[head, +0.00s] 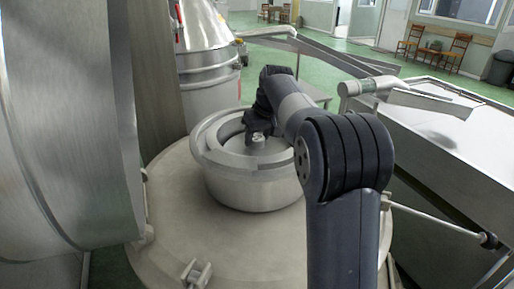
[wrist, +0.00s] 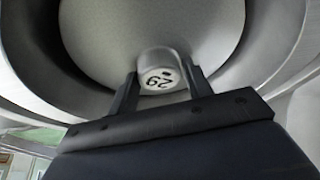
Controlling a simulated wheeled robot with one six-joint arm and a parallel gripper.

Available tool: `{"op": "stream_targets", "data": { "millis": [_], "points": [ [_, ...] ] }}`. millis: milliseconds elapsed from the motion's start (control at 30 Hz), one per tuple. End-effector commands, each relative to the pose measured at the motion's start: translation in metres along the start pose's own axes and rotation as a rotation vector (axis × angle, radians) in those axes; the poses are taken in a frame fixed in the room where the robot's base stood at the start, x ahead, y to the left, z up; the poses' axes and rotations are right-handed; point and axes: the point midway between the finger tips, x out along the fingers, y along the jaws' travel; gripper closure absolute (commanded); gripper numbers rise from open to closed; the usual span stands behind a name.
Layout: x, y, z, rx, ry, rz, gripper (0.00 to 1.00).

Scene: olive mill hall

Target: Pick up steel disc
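A small pale metal piece with a rounded outline and a dark number on its face (wrist: 160,77), which I take to be the steel disc, is between my two fingers in the wrist view. In the head view it shows as a small bright piece (head: 258,138) inside a round steel bowl (head: 235,188). My gripper (head: 258,131) reaches down into the bowl. In the wrist view, my gripper (wrist: 162,80) has a finger close on each side of the piece. I cannot tell whether both fingers press on it. Its underside is hidden.
The bowl stands on a wide round metal lid (head: 185,225) with a clamp at its front. A large steel drum (head: 65,130) rises close at the left. A steel hopper (head: 450,150) stands at the right. Chairs (head: 447,50) are far back on green floor.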

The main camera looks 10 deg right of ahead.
Motion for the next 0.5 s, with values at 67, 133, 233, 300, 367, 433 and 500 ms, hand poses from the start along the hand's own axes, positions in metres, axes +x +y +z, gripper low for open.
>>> {"op": "stream_targets", "data": {
  "millis": [67,133,233,300,367,433,500],
  "points": [
    [-0.0002,0.0001,0.0,0.0,0.0,0.0,0.59],
    [-0.0003,0.0,0.0,0.0,0.0,0.0,0.65],
    [-0.0003,0.0001,0.0,0.0,0.0,0.0,0.73],
    [-0.0003,0.0001,-0.0001,0.0,0.0,0.0,0.79],
    [-0.0003,0.0001,0.0,0.0,0.0,0.0,0.84],
    [-0.0004,0.0001,0.0,0.0,0.0,0.0,0.9],
    [-0.0014,0.0001,-0.0007,0.0,0.003,0.001,0.94]
  ]
}}
